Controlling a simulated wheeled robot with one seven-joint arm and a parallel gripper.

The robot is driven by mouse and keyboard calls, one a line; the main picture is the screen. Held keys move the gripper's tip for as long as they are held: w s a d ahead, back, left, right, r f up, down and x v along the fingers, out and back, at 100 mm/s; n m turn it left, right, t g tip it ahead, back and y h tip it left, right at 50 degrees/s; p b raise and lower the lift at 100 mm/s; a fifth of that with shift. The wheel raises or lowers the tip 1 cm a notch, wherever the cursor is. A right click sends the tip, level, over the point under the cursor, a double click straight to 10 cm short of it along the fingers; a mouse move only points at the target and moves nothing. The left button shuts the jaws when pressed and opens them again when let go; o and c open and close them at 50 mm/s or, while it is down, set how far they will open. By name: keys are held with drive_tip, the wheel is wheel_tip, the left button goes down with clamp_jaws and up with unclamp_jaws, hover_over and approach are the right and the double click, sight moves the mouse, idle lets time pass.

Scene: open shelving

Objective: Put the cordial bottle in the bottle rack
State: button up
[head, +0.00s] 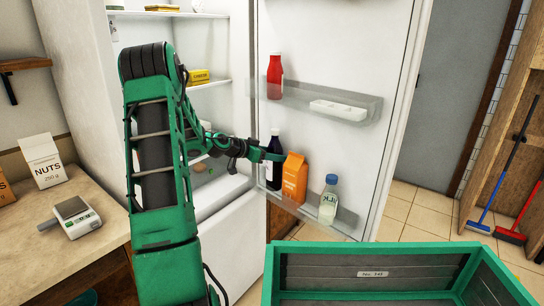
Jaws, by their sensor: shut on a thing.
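My gripper (273,156) reaches in from the left and is shut on the bottle's upper part. The bottle's base is at the rack's level; I cannot tell whether it rests on the rack floor or hangs just above it.
An orange carton (294,178) stands just right of the bottle, then a milk bottle (328,200). A red bottle (275,77) stands on the upper door shelf (365,110). A green-rimmed crate (375,245) is in front; a scale (75,214) sits on the left counter.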

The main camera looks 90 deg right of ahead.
drive_tip(key=shift+f, duration=0.45)
drive_tip(key=o, duration=1.8)
drive_tip(key=shift+f, duration=0.1)
drive_tip(key=shift+c, duration=0.2)
